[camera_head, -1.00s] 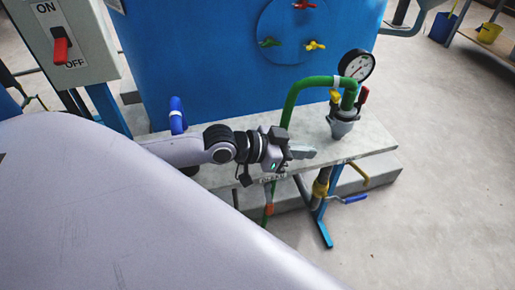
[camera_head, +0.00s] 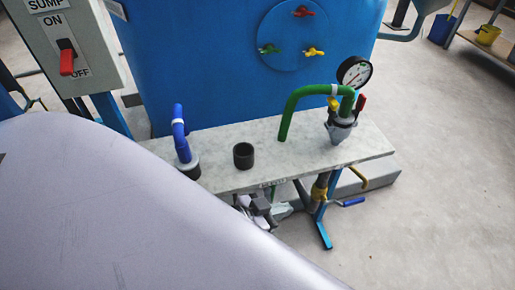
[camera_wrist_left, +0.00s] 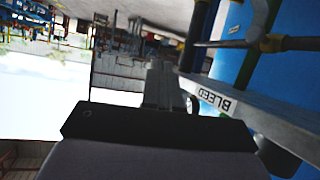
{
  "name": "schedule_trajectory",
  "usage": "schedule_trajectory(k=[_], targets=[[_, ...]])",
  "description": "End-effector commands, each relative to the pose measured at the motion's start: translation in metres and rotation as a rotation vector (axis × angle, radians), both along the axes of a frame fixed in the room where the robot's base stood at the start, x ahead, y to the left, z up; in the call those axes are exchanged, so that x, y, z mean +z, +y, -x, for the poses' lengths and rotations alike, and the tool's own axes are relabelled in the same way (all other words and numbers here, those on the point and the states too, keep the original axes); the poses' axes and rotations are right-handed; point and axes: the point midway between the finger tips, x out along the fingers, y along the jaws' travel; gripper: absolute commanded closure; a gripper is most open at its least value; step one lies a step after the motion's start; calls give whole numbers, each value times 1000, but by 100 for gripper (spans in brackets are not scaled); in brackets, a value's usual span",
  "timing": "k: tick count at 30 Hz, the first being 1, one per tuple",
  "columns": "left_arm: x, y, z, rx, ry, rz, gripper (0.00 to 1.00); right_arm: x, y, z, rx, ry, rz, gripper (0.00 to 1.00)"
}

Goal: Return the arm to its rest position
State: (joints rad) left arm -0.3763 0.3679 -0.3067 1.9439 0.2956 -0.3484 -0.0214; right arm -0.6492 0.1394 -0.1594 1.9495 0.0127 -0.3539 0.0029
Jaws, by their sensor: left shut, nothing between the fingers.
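My left gripper (camera_head: 282,210) is low in front of the grey shelf (camera_head: 220,176), below its front edge. It is mostly hidden behind my own pale body, with only the wrist and fingers showing. In the left wrist view the fingers (camera_wrist_left: 160,82) are together with nothing between them. The shelf edge with an upside-down BLEED label (camera_wrist_left: 215,98) is close on their right. My right gripper is in neither view.
On the shelf stand a blue bent pipe (camera_head: 180,133), a dark open cup-like fitting (camera_head: 243,155), a green hose (camera_head: 300,92) and a gauge (camera_head: 354,72). The blue tank (camera_head: 200,60) is behind. A switch box (camera_head: 95,35) is at upper left.

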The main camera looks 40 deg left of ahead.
Motion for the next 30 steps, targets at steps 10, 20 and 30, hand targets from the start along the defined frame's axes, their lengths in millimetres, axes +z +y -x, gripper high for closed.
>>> schedule_trajectory(k=[10, 20, 30], targets=[[-32, 18, 48, 125, 93, -64, 100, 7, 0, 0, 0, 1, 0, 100], [-48, 30, 79, 190, 155, -110, 100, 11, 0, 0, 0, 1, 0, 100], [-50, 32, 82, 198, 160, -119, 100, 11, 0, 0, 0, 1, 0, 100]])
